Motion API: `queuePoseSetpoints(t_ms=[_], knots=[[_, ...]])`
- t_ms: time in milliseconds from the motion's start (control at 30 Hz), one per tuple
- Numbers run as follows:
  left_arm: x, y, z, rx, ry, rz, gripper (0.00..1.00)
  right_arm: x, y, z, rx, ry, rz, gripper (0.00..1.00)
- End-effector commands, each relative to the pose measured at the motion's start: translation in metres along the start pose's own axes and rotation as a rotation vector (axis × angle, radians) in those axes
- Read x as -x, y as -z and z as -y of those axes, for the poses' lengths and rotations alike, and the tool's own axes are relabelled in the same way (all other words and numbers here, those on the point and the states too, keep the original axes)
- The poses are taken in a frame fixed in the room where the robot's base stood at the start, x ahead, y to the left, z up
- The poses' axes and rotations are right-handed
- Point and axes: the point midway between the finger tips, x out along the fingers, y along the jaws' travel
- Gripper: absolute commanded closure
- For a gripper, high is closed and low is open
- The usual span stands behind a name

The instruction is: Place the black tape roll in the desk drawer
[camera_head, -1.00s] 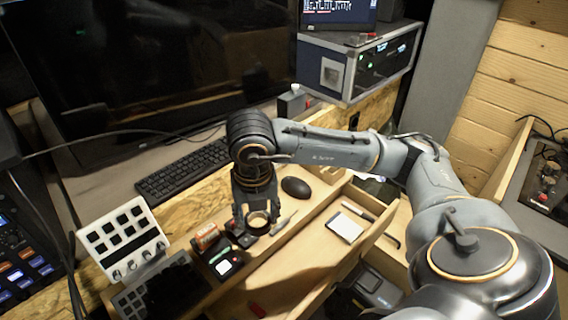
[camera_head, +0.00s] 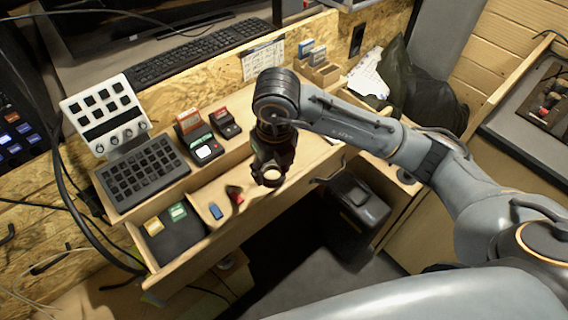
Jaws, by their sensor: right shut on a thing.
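My right gripper (camera_head: 270,178) points down and is shut on the black tape roll (camera_head: 271,180), whose pale round core faces up. The desk drawer (camera_head: 205,248) is pulled open below the desk top. The roll is held over the right part of the drawer, and the gripper hides the drawer behind it. I cannot tell how high above the drawer floor the roll is. My left gripper is not in view.
In the drawer, a dark pad (camera_head: 165,247) lies at the left end, with a blue piece (camera_head: 216,212) and a red piece (camera_head: 236,195) beside it. A keypad (camera_head: 145,172) and a white button panel (camera_head: 104,112) stand behind. A black case (camera_head: 355,205) is to the right.

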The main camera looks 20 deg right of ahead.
Motion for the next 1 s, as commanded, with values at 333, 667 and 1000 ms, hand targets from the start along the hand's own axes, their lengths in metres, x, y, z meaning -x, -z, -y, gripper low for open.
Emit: queuePoseSetpoints(t_ms=[333, 667, 1000], knots=[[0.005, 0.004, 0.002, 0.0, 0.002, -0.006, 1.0, -0.059, -0.04, 0.035, -0.003, 0.0, -0.002, 0.81], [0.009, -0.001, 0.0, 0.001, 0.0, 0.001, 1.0, -0.085, -0.048, 0.043, -0.001, -0.002, -0.004, 0.81], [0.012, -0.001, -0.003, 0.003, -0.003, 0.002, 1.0, -0.106, -0.046, 0.043, -0.001, -0.001, 0.001, 0.81]])
